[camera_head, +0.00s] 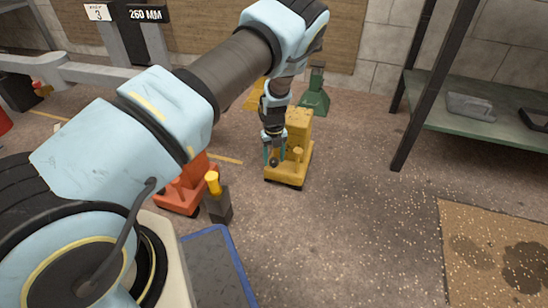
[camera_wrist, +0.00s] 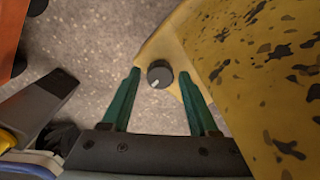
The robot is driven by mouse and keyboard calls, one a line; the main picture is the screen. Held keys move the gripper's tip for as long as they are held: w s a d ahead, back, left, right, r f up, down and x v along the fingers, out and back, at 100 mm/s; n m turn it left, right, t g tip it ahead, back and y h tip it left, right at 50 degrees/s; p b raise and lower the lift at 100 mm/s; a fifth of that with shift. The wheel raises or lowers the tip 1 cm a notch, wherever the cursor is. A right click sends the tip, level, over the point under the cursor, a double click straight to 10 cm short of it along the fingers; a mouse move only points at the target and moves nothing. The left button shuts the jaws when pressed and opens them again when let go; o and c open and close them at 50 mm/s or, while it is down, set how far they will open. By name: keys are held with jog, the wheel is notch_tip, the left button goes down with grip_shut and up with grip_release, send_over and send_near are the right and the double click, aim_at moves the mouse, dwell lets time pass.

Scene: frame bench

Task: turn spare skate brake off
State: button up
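A yellow skate (camera_head: 299,125) stands on the floor in the middle of the head view. Its worn yellow body (camera_wrist: 265,70) fills the right of the wrist view. No label shows to tell whether it is the spare skate. A round dark knob (camera_wrist: 159,74) with a white pointer mark sits at a corner of it; the mark points to the lower left. My gripper (camera_wrist: 160,72) is open, its green fingers on either side of the knob with a small gap at each side. In the head view my gripper (camera_head: 274,156) is low over the skate's front.
An orange skate (camera_head: 183,192) and a dark block with a yellow top (camera_head: 219,205) stand close to the left. A green object (camera_head: 315,98) stands behind the yellow skate. A shelf rack (camera_head: 500,125) stands at right. Floor right of the yellow skate is clear.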

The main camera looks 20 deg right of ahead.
aim_at(274, 160)
jog(key=shift+o, duration=0.7)
jog(key=shift+r, duration=0.1)
notch_tip(274, 160, up, 11)
jog(key=p, duration=0.4)
jog(key=shift+f+p, duration=0.2)
jog(key=shift+p, duration=0.1)
